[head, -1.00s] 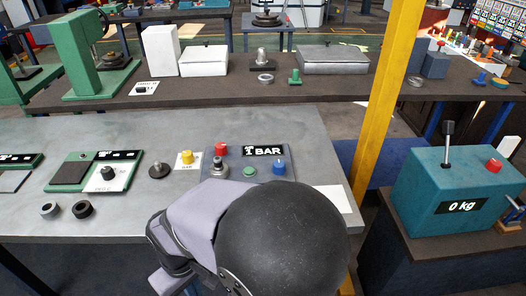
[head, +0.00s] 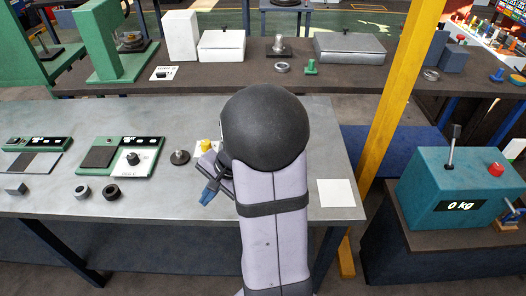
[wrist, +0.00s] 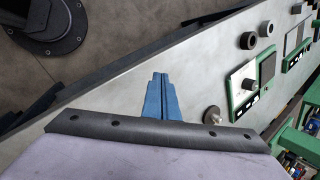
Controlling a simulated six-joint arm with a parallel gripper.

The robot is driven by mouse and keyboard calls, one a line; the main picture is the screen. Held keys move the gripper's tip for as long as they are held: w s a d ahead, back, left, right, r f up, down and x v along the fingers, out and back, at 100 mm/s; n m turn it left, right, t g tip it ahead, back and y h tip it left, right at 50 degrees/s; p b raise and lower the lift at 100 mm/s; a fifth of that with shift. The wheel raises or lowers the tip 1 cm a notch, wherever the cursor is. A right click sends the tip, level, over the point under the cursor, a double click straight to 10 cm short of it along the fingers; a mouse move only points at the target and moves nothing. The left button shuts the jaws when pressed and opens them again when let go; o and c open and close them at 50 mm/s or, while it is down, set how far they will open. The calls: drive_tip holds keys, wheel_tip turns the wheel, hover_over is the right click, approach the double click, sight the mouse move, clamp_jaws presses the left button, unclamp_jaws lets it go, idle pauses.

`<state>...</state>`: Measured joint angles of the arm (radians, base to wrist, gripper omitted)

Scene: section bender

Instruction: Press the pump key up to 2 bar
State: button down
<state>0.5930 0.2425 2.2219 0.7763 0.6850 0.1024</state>
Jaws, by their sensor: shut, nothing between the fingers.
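My gripper (head: 207,194) is shut and empty, its blue fingers hanging over the grey bench left of my arm. In the wrist view the fingers (wrist: 160,78) are together above bare bench top. The panel with the red, green and blue buttons and the BAR display is hidden behind my arm now, so its present reading cannot be seen. A yellow button (head: 206,146) on a white plate shows partly at the left edge of my arm. I cannot tell which button is the pump key.
A dark round knob piece (head: 180,157) stands on the bench (head: 60,205) left of my gripper; it also shows in the wrist view (wrist: 212,116). Green-framed devices (head: 122,157) and dark rings (head: 111,192) lie further left. A yellow post (head: 385,110) rises on the right.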

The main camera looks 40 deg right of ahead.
drive_tip(key=d+r+m+t+h+p, duration=0.2)
drive_tip(key=d+m, duration=0.4)
drive_tip(key=d, duration=0.6)
drive_tip(key=w+d+r+m+t+h+p, duration=0.1)
drive_tip(key=d+r+m+p, duration=0.3)
drive_tip(key=d, duration=0.8)
drive_tip(key=r+m+t+h, duration=0.1)
drive_tip(key=m, duration=0.1)
drive_tip(key=shift+w+d+r+m+t, duration=0.15)
drive_tip(key=shift+w+d+m+t, duration=0.05)
drive_tip(key=shift+d+m+t, duration=0.2)
drive_tip(key=shift+a, duration=0.1)
wheel_tip(320, 180, down, 7)
drive_tip(key=b, duration=0.5)
drive_tip(key=shift+f+b, duration=0.85)
drive_tip(key=shift+f, duration=0.05)
drive_tip(key=shift+f+b, duration=0.9)
drive_tip(key=shift+b, duration=0.2)
idle(0.4)
drive_tip(key=shift+r, duration=0.15)
drive_tip(key=shift+r+p, duration=0.55)
drive_tip(key=shift+r, duration=0.2)
